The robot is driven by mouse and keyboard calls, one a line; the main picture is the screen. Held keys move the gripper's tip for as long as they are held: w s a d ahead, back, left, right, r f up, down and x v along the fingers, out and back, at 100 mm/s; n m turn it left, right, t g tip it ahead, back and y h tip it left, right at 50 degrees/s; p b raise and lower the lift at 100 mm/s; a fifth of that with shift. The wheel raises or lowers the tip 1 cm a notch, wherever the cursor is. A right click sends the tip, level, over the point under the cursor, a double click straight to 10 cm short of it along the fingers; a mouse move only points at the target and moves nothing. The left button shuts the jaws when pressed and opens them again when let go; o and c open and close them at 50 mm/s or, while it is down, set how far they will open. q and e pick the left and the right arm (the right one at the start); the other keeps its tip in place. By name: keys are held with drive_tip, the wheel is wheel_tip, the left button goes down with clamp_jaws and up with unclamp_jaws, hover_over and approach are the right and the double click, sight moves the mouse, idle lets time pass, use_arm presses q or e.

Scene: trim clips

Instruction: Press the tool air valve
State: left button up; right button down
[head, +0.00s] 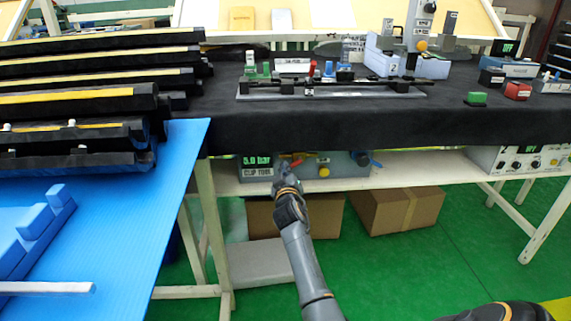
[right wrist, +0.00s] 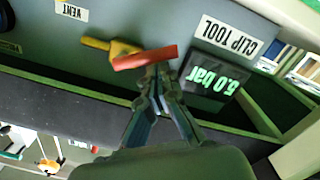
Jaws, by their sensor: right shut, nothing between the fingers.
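The tool air valve is a red lever (right wrist: 145,58) with a yellow end, on the face of a grey box (head: 345,166) on the shelf under the black-covered bench. The lever also shows in the head view (head: 297,162). The box has a green "5.0 bar" readout (right wrist: 213,82) and a "CLIP TOOL" label (right wrist: 222,36). My right gripper (right wrist: 157,80) is shut and empty, its fingertips right at the red end of the lever; I cannot tell whether they touch. It also shows in the head view (head: 284,166), partly covering the box front. My left gripper is not in view.
The bench edge (head: 400,132) overhangs above. Cardboard boxes (head: 400,209) stand on the floor below. A blue table (head: 120,230) is at left.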

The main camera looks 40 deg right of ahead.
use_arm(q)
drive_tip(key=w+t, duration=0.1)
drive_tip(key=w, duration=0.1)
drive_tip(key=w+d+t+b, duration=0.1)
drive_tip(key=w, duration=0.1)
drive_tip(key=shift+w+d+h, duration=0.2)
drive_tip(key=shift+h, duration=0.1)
use_arm(e)
drive_tip(key=f+n, duration=0.1)
drive_tip(key=n, duration=0.1)
drive_tip(key=d+f+n, duration=0.1)
drive_tip(key=n, duration=0.2)
drive_tip(key=s+f+n, duration=0.1)
drive_tip(key=n, duration=0.2)
drive_tip(key=shift+d, duration=0.3)
drive_tip(key=shift+w, duration=0.1)
